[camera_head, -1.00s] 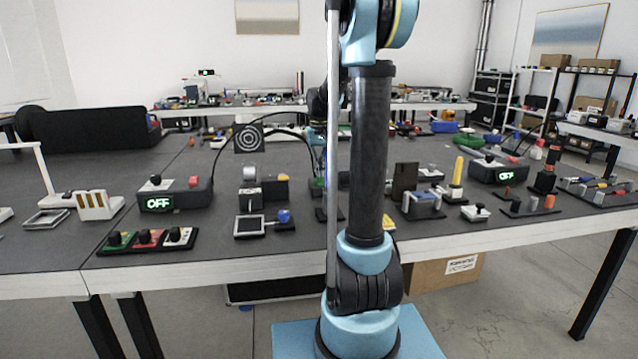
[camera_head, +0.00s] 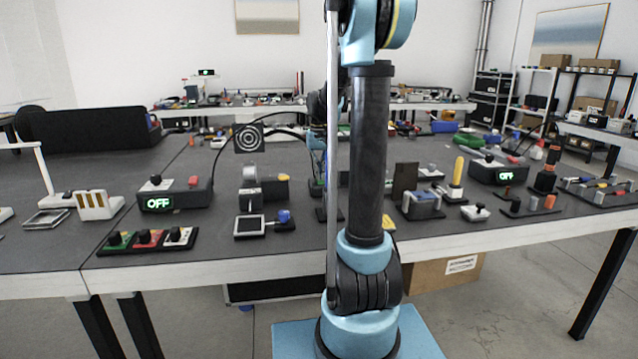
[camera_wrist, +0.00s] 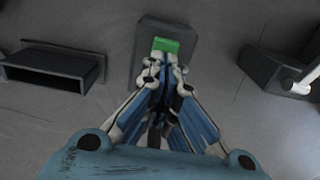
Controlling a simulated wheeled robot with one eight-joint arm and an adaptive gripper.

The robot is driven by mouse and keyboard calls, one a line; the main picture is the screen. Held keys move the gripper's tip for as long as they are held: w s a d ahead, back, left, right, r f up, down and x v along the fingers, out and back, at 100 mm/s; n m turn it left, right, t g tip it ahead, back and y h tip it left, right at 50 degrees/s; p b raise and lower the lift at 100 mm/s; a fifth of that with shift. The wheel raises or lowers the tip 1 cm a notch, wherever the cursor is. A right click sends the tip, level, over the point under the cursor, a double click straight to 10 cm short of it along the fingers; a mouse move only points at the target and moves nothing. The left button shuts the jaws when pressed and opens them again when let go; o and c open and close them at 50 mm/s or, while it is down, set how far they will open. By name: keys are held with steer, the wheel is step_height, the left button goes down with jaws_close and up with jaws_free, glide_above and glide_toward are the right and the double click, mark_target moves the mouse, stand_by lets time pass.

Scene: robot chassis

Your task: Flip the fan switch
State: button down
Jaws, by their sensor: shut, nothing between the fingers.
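A dark grey switch block with a green rocker (camera_wrist: 166,46) lies ahead of my gripper in the wrist view. My gripper (camera_wrist: 165,66) is shut and empty, its fingertips at the near edge of the green part. I cannot tell whether they touch it. The fingers cover the near part of the block. In the head view, a square panel with a spiral (camera_head: 249,139), which looks like the fan, stands left of my arm. A black cable runs from it toward the spot behind my arm. My arm column hides most of that spot.
In the wrist view, a dark open box (camera_wrist: 52,68) lies left of the switch, and a dark block with a pale part (camera_wrist: 272,72) lies right. In the head view, a black box reading OFF (camera_head: 175,196) and several small devices crowd the grey table (camera_head: 215,232).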

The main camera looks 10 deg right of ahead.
steer(key=shift+r, duration=3.45)
